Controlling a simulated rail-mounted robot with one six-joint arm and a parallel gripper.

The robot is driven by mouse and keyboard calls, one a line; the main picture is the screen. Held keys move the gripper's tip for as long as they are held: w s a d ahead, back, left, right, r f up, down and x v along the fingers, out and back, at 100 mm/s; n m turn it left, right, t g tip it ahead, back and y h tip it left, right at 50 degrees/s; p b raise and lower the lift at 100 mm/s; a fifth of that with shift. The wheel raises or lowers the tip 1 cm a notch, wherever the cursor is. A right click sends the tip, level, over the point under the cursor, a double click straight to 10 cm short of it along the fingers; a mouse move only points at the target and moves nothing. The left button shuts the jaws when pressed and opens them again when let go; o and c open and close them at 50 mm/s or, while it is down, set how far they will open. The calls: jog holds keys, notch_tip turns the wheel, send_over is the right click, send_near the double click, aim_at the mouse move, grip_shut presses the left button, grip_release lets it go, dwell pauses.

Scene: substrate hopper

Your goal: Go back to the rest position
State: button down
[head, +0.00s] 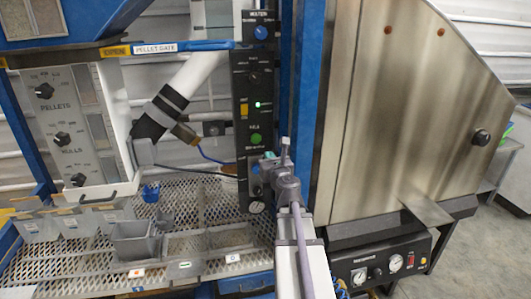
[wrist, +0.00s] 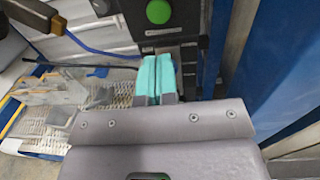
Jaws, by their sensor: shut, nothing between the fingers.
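My gripper (head: 268,156) is in front of the lower part of the black control panel (head: 254,80) in the head view. In the wrist view, the teal fingers of my gripper (wrist: 157,76) are side by side and shut, with nothing between them. They point toward the panel just below the green button (wrist: 159,11). That button also shows in the head view (head: 256,139). I cannot tell whether the fingertips touch the panel. My gripper and forearm hide part of the panel's lower end.
A perforated metal shelf (head: 85,270) with grey bins (head: 137,240) is at left. A white pipe (head: 195,75) slants down beside the panel. A blue post (head: 300,60) and a steel cabinet (head: 410,110) stand at right, with a gauge box (head: 375,268) below.

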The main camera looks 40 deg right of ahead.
dwell(0.4)
jog(key=s+a+f+n+g+y+p, duration=0.15)
jog(key=a+f+n+g+y, duration=0.3)
jog(key=a+n, duration=0.65)
jog(key=a+f+n+g+y+p, duration=0.3)
jog(key=a+n+y, duration=0.4)
jog(key=n, duration=0.9)
jog(key=s+a+n+g+h+p, duration=0.2)
jog(key=s+a+n+g+p, duration=0.1)
jog(key=a+n, duration=0.4)
jog(key=s+a+n+g+h+p, duration=0.2)
jog(key=s+a+n+g, duration=0.4)
jog(key=a, duration=0.6)
jog(key=shift+s+r+n+p, duration=0.25)
jog(key=shift+s+n+p, duration=0.15)
jog(key=shift+s, duration=0.15)
jog(key=shift+a, duration=0.1)
